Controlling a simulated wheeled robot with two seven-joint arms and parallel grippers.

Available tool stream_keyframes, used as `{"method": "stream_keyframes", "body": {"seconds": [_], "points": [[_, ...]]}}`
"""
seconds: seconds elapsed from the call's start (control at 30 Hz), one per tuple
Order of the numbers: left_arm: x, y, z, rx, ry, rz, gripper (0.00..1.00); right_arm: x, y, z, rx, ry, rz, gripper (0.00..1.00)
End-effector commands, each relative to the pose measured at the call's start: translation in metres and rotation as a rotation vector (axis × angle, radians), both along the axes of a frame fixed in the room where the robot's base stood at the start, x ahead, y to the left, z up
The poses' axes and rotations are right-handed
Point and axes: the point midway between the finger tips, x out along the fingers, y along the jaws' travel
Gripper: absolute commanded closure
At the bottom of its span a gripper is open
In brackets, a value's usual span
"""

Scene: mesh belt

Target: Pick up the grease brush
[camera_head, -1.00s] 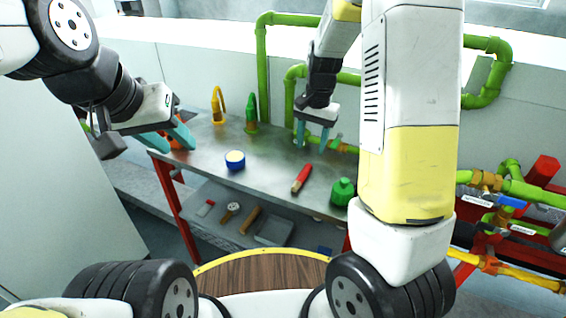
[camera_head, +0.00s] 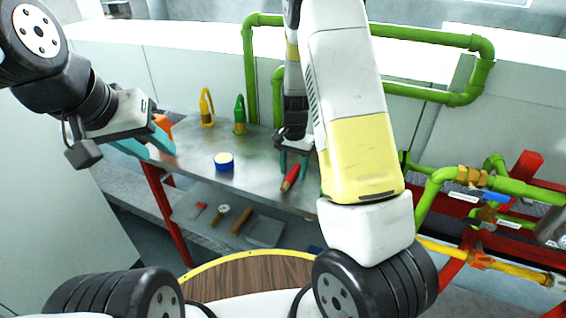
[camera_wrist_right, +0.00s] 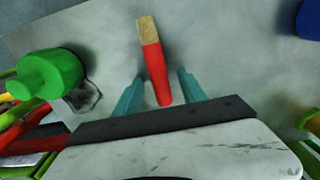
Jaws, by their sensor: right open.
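The grease brush has a red handle and a tan bristle end. It lies on the grey metal bench top and shows in the head view (camera_head: 290,178) and in the right wrist view (camera_wrist_right: 155,70). My right gripper (camera_head: 292,168) is open above the brush, also seen in the right wrist view (camera_wrist_right: 160,88). There its teal fingers stand on either side of the handle's end, with the bristles pointing away; I cannot tell the exact height. My left gripper (camera_head: 150,148) is at the bench's left end, away from the brush, with its fingers apart.
A blue-rimmed round tin (camera_head: 224,161) stands on the bench top (camera_head: 195,165). A green bottle (camera_wrist_right: 48,75) is left of the brush in the right wrist view. Yellow (camera_head: 207,108) and green (camera_head: 240,115) nozzled items stand at the back. Green pipes (camera_head: 350,28) run behind.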

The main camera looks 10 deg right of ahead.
Motion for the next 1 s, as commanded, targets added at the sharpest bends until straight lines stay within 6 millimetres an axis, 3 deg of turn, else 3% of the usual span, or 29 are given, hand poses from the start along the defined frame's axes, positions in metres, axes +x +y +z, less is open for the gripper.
{"method": "stream_keyframes", "body": {"seconds": [0.13,0.37,1.0], "points": [[0.0000,0.0000,0.0000,0.000,0.000,0.000,0.64,0.0000,0.0000,0.0004,0.000,0.000,0.000,0.55],[0.0000,0.0000,0.0000,0.000,0.000,0.000,0.64,0.0001,-0.0001,0.0006,0.000,0.000,0.000,1.00],[0.0000,0.0000,0.0000,0.000,0.000,0.000,0.64,0.0002,-0.0001,0.0008,0.000,0.000,0.000,1.00]]}}
